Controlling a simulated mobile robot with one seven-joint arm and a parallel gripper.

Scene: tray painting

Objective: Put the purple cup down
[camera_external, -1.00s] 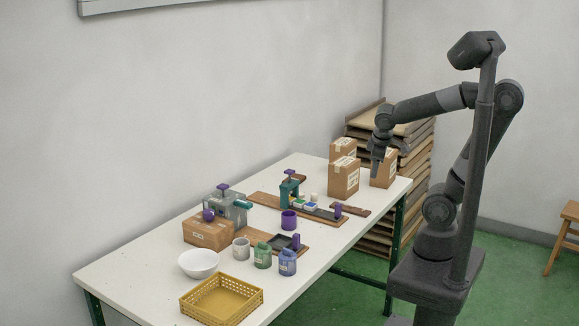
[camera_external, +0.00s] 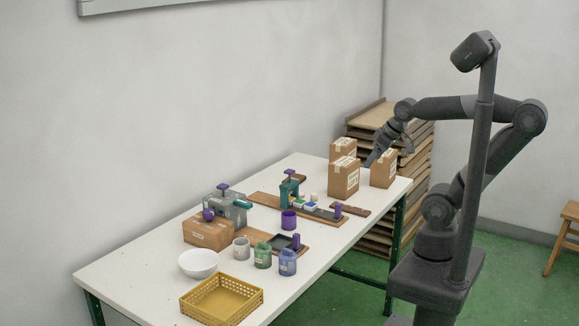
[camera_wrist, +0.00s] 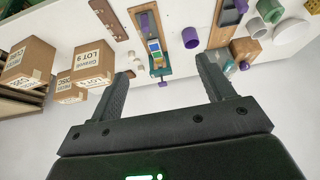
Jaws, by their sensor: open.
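The purple cup (camera_external: 288,220) stands upright on the white table (camera_external: 135,270), between two brown boards. My gripper (camera_external: 373,159) is at the far end of the table near the cardboard boxes, well away from the cup. In the wrist view my gripper (camera_wrist: 161,70) has its two fingers wide apart with nothing between them.
Cardboard boxes (camera_external: 343,180) stand near my gripper at the far end. A green press (camera_external: 289,192), grey, green and blue jars (camera_external: 288,263), a white bowl (camera_external: 198,264) and a yellow basket (camera_external: 222,300) crowd the rest. Stacked trays (camera_external: 420,155) stand behind the table.

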